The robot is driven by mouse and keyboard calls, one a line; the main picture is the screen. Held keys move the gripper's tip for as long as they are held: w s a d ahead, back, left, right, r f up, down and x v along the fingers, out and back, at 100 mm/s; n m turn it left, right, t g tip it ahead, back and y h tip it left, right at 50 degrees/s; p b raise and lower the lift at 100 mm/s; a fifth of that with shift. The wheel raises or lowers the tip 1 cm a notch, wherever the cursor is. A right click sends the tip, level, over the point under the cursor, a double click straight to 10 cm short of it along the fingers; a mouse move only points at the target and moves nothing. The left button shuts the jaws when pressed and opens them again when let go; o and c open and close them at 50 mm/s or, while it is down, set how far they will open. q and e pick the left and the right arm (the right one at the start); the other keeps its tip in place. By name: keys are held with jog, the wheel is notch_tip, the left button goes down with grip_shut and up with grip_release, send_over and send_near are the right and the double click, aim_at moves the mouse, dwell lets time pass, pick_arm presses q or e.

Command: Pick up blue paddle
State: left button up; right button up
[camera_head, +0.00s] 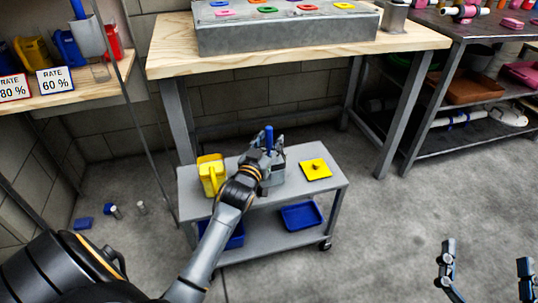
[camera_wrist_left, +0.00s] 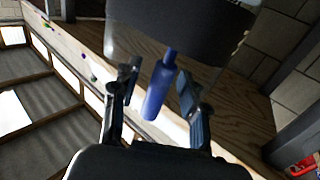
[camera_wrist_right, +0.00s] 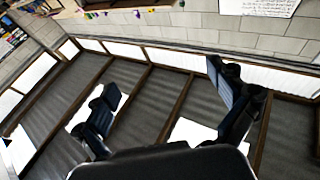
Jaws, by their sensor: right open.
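A blue upright handle (camera_head: 269,137), seemingly the blue paddle, stands at the middle of the grey cart (camera_head: 330,188). It also shows in the left wrist view (camera_wrist_left: 160,85) as a smooth blue shaft. My left gripper (camera_head: 268,148) reaches over the cart, with its fingers on either side of the handle. In the left wrist view the fingers (camera_wrist_left: 157,92) are apart, with gaps beside the shaft. The handle's lower part is hidden by my gripper in the head view. My right gripper (camera_head: 487,270) is open and empty at the lower right, far from the cart.
A yellow jug (camera_head: 211,174) and a yellow square plate (camera_head: 316,168) flank my left gripper on the cart. A blue tray (camera_head: 302,215) is on its lower shelf. A wooden bench (camera_head: 290,60) stands behind. Small items, including a blue piece (camera_head: 83,223), lie on the floor.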

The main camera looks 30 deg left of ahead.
pick_arm(q)
grip_shut()
